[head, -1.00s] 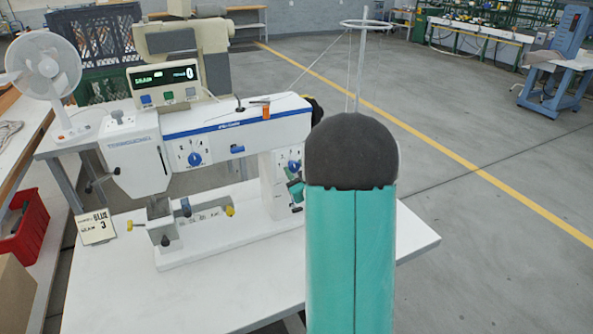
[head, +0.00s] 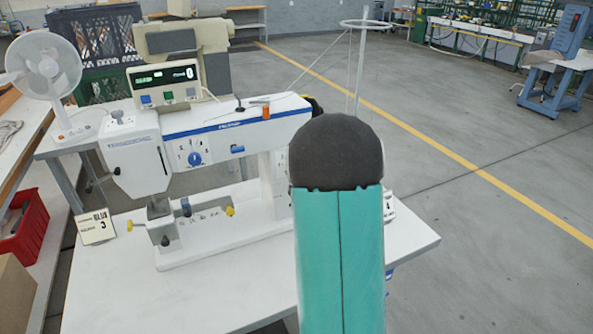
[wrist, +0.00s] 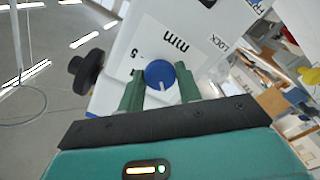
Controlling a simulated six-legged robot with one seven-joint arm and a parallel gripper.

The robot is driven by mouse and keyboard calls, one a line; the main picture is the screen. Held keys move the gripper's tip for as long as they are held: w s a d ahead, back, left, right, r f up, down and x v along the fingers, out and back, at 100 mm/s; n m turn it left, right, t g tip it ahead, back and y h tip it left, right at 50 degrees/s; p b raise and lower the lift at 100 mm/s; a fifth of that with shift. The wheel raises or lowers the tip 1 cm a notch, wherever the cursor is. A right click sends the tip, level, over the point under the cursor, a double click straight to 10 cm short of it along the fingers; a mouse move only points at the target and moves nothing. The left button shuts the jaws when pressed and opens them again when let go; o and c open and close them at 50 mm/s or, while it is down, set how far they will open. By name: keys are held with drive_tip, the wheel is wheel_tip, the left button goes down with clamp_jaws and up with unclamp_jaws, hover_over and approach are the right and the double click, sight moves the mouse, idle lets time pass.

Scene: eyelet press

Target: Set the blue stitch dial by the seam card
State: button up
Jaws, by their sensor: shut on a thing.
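The seam card (head: 96,227) stands at the left end of the white machine table and reads "BLUE" and "3". In the wrist view a blue dial (wrist: 160,75) with a white pointer line sits on a white panel marked "mm" and "5". My gripper (wrist: 159,70) has its two green fingers on either side of this dial, shut on it. The pointer line points toward the lower edge of the wrist view. In the head view my arm hides this dial and my gripper. Another blue dial (head: 194,158) on the machine's front remains visible there.
The white sewing machine (head: 220,130) has a display box (head: 163,84) on top. A black knob (wrist: 86,72) sticks out near my gripper, and a "LOCK" label is on the other side. A thread stand (head: 360,60) rises behind my arm. A fan (head: 45,68) stands left.

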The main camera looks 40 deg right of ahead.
drive_tip(key=o, duration=1)
drive_tip(key=v, duration=1.4)
drive_tip(key=shift+w, duration=0.1)
